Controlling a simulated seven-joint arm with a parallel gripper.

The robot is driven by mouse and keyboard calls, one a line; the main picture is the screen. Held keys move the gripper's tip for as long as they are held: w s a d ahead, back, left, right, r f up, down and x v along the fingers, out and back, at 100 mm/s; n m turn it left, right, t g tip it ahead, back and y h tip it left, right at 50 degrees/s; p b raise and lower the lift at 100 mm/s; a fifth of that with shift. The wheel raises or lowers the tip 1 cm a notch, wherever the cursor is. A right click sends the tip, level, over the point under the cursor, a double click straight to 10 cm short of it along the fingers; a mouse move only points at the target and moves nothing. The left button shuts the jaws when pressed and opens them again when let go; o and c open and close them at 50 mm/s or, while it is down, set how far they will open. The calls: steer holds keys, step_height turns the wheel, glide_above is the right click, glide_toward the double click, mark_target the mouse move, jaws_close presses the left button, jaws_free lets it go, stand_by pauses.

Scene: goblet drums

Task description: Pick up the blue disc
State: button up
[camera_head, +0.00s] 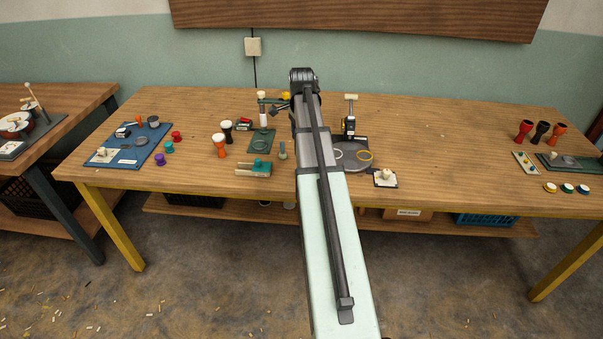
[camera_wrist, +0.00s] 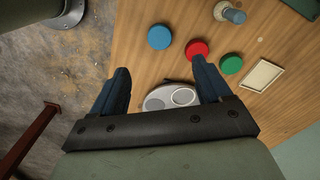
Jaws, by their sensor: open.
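The blue disc (camera_wrist: 160,37) lies flat on the wooden table in the wrist view, above the gap between my fingers. A red disc (camera_wrist: 197,48) lies to its right, and a green disc (camera_wrist: 232,64) lies farther right. The right fingertip overlaps the lower edge of the red disc in the picture; contact cannot be told. In the head view my arm covers the middle of the table; I cannot make out the gripper or the blue disc there.
A grey-white plate with round faces (camera_wrist: 172,97) lies between the fingers in the picture. A cream rectangular pad (camera_wrist: 262,75) and a grey-blue knob (camera_wrist: 232,13) lie nearby. The table edge and floor are at left. Several goblet drums (camera_head: 541,132) stand at the table's right.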

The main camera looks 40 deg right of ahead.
steer(key=shift+a+f, duration=0.15)
steer(key=shift+f, duration=5.95)
steer(key=c, duration=1.1)
steer(key=shift+r, duration=0.15)
